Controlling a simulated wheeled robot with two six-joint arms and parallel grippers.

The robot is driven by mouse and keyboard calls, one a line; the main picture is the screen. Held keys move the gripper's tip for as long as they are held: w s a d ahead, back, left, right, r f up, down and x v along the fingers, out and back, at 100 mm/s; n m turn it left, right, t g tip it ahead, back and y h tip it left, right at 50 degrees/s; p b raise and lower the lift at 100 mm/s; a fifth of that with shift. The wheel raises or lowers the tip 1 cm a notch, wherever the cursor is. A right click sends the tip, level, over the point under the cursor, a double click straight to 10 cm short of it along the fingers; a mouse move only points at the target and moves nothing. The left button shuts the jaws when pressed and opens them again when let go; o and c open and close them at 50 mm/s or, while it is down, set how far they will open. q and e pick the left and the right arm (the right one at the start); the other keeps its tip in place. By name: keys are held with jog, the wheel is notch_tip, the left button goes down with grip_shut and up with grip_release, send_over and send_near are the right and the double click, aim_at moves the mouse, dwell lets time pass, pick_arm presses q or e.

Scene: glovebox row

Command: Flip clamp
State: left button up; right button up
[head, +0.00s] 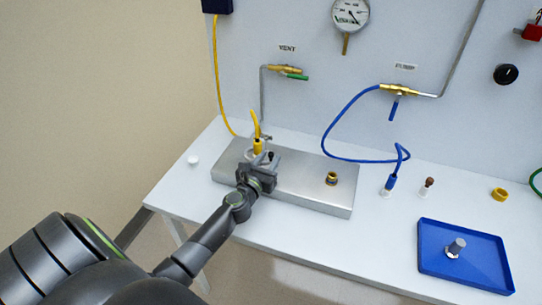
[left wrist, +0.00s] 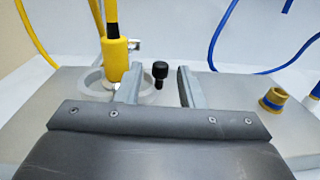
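A yellow hose end (head: 257,146) stands upright on the steel block (head: 300,183), near its left end; it also shows in the left wrist view (left wrist: 115,62). A pale ring-like clamp (left wrist: 93,84) sits around its base, with a small black knob (left wrist: 160,70) on its right side. My left gripper (head: 265,166) is just in front of the clamp and hides part of it in the head view. In the left wrist view its two fingers (left wrist: 158,90) are apart, with the knob showing between them. Contact with the clamp cannot be told. My right gripper is not in view.
A brass-coloured fitting (head: 331,178) stands on the block's right part. A blue hose (head: 345,157) runs from the pump valve (head: 399,91) to the white table. A blue tray (head: 427,264) with a metal piece lies at front right. The wall closes off the back.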

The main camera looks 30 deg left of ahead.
aim_at(271, 153)
pick_arm(q)
jog(key=shift+w+a, duration=0.2)
jog(key=shift+w, duration=0.95)
grip_shut()
jog(key=shift+w+n+y, duration=0.1)
jog(key=shift+n+y, duration=0.2)
jog(key=y, duration=0.1)
jog(key=n+g+y, duration=0.1)
jog(key=n+y+b, duration=0.1)
jog(key=shift+w+a+f+y, duration=0.1)
jog(key=shift+w+a+y, duration=0.2)
jog(key=shift+w+y, duration=0.1)
jog(key=shift+w+a+n+g+y+b, duration=0.25)
jog(key=shift+n+g+y+b, duration=0.2)
jog(key=shift+n+g+y, duration=0.3)
jog(key=shift+w+a+n+g+y+b, duration=0.1)
jog(key=shift+a+n+g+y+b, duration=0.15)
jog(key=shift+n+g+y+b, duration=0.45)
jog(key=shift+y, duration=0.55)
